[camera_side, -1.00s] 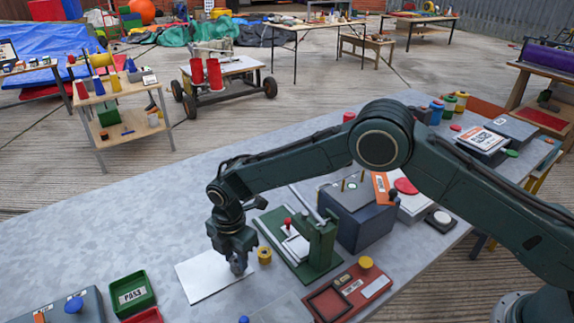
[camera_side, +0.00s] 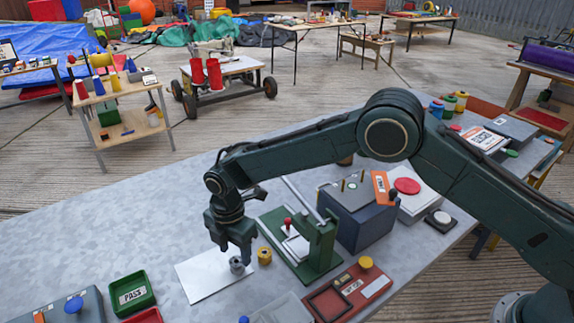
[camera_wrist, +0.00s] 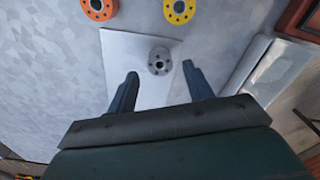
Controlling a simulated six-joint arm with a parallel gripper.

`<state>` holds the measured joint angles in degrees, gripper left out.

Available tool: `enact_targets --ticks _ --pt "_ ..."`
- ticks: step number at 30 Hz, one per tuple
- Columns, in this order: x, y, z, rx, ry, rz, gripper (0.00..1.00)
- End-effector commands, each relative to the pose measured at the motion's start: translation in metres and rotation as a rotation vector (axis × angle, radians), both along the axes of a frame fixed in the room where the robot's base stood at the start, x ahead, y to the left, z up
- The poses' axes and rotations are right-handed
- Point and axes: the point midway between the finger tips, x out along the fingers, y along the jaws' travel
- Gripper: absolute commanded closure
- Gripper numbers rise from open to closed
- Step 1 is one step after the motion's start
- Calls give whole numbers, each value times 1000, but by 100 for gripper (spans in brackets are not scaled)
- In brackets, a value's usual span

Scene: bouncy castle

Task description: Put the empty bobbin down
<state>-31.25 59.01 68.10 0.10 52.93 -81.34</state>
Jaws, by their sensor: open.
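A small grey metal bobbin (camera_side: 236,265) stands on a white sheet (camera_side: 205,279) on the grey table. In the wrist view the bobbin (camera_wrist: 160,61), with a ring of holes in its face, sits on the sheet (camera_wrist: 122,55) ahead of and between my fingertips. My gripper (camera_side: 234,255) hangs just above the bobbin in the side view. In the wrist view my gripper (camera_wrist: 160,72) has its two fingers spread wide, with clear gaps to the bobbin on both sides. Nothing is held.
A yellow bobbin (camera_side: 264,255) stands just right of the sheet, near a green press (camera_side: 318,245). An orange bobbin (camera_wrist: 99,8) shows in the wrist view. A green PASS tray (camera_side: 131,292) lies left.

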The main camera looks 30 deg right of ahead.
Motion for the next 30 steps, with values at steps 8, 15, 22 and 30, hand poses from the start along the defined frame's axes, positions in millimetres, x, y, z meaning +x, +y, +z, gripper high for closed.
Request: enact_targets --ticks 8,15,22,30 --pt "1 1 47 3 -4 0 49" --pt "0 1 79 3 -2 0 49" --pt "0 0 92 2 -1 0 49" --pt "0 0 93 1 -1 0 49"
